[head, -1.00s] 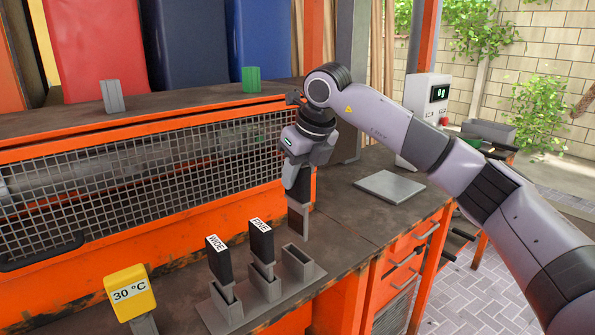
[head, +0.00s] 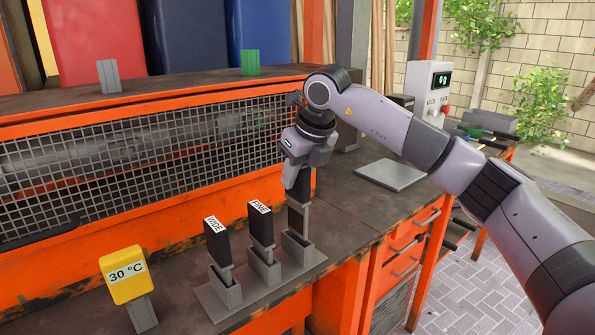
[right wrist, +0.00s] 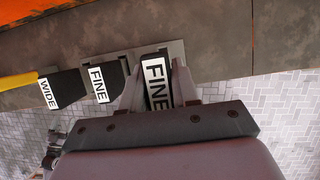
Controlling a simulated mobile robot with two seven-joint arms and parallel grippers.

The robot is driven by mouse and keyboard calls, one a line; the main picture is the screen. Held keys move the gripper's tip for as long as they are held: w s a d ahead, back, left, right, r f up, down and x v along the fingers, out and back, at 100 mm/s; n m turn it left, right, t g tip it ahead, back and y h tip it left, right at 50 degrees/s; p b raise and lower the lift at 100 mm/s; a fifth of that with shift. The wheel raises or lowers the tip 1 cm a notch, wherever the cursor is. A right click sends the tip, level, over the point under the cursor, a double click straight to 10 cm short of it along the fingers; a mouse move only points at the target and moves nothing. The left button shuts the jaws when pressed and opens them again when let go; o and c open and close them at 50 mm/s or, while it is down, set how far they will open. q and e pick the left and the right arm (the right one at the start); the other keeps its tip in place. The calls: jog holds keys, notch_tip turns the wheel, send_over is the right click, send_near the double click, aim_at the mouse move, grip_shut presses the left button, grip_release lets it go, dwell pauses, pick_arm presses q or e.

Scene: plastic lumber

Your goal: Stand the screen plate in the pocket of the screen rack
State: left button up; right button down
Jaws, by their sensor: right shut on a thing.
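The screen rack (head: 212,303) is a grey base with a row of three upright pockets on the bench. Its left pocket holds a black-handled plate marked WIDE (head: 217,240), its middle pocket one marked FINE (head: 261,226). My right gripper (head: 298,186) is shut on the black handle of the screen plate (head: 298,219), which is marked FINE in the right wrist view (right wrist: 157,84). The plate is about upright, with its grey lower end inside the right pocket (head: 299,251). Whether it touches the bottom is hidden. My left gripper is not in view.

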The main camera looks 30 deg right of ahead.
aim_at(308, 171)
jog(key=shift+f+b, duration=0.5)
jog(key=shift+f, duration=0.4)
jog(key=shift+f+b, duration=0.6)
jog(key=shift+f, duration=0.45)
jog(key=shift+f+b, duration=0.5)
jog(key=shift+f, duration=0.25)
jog(key=c, duration=0.8)
grip_release()
jog(key=shift+f, duration=0.1)
jog(key=shift+o, duration=0.2)
jog(key=v, duration=0.7)
